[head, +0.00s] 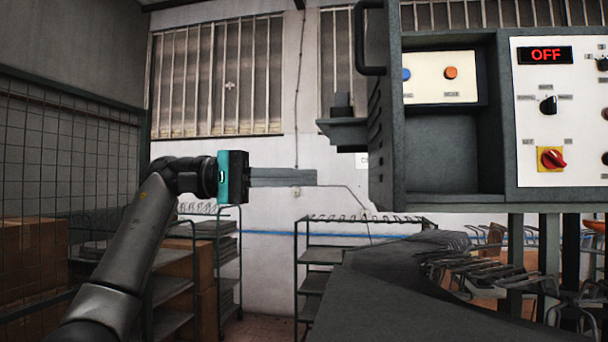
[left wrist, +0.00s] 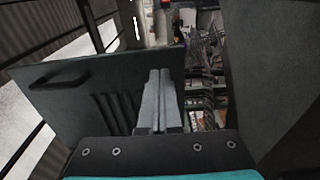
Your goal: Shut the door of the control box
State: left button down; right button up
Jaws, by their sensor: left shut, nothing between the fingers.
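The control box (head: 489,150) is the dark grey housing at the right of the head view. Its left compartment stands uncovered, showing a cream panel with a blue and an orange button. Its door (head: 383,130) stands open, seen nearly edge-on at the compartment's left side, with a dark handle (head: 360,40) at the top. In the left wrist view the door (left wrist: 85,105) shows as a grey panel with vent slots and its handle (left wrist: 57,76). My left gripper (head: 315,177) is shut and empty, left of the door, apparently apart from it. My right gripper is out of view.
A white panel (head: 590,110) with an OFF display and red knob sits right of the compartment. A dark sloping surface (head: 400,290) lies below. Wire racks (head: 322,256) and a mesh fence (head: 65,150) stand behind. There is open air between gripper and door.

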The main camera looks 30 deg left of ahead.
aim_at(392, 178)
pick_arm(q)
jog(key=p+x, duration=0.2)
jog(key=x, duration=0.8)
jog(key=shift+r, duration=0.1)
jog(key=shift+w+d+p, duration=0.25)
jog(key=shift+d+p, duration=0.05)
jog(key=shift+d, duration=0.1)
